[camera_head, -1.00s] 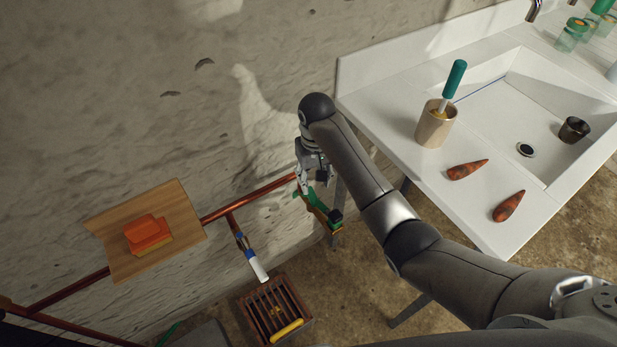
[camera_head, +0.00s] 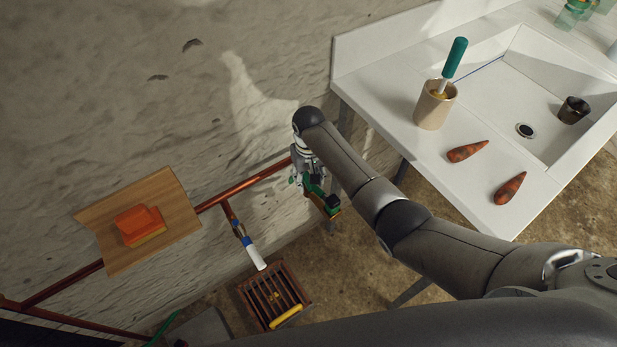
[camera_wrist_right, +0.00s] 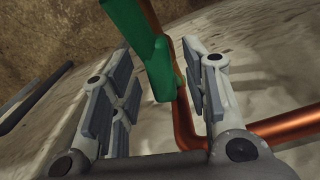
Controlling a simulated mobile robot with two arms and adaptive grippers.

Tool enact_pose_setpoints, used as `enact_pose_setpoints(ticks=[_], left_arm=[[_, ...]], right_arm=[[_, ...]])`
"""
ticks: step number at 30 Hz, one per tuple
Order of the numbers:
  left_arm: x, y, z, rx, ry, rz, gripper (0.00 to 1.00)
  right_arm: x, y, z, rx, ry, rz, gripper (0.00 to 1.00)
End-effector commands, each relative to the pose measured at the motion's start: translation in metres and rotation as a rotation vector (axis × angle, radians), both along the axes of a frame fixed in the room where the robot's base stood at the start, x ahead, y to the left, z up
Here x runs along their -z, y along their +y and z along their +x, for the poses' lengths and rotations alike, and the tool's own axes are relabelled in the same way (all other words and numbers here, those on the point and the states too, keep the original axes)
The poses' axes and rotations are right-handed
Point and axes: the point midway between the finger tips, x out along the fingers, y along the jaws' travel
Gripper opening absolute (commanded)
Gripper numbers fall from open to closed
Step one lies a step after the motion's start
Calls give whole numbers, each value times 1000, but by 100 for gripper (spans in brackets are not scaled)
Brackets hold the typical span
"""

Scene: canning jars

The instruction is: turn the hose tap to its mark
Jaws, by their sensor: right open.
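The hose tap's green handle (camera_head: 314,187) is at the end of the copper pipe, low on the wall beside the sink counter. In the right wrist view the green handle (camera_wrist_right: 155,55) lies between the two finger pads of my right gripper (camera_wrist_right: 163,75), nearer the right finger. A gap shows on its left; contact on the right cannot be told. My right gripper (camera_head: 297,177) is open and reaches down to the tap, partly hidden by its own arm. No mark can be made out. My left gripper is out of view.
The copper pipe (camera_head: 245,184) runs along the wall. A wooden board (camera_head: 178,205) with an orange sponge-like block (camera_head: 138,224) is at left. A brush (camera_head: 246,244) hangs above a slatted crate (camera_head: 250,295). The white sink counter (camera_head: 385,100) bears a cup and two carrots.

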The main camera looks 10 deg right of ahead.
Motion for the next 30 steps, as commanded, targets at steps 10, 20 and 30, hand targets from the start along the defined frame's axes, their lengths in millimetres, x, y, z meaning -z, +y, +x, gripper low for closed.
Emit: enact_pose_setpoints(ticks=[10,20,30], left_arm=[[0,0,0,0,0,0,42],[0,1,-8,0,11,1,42],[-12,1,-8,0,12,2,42]], right_arm=[[0,0,0,-1,-1,0,27],[0,0,0,1,0,0,0],[-3,0,0,100,2,1,0]])
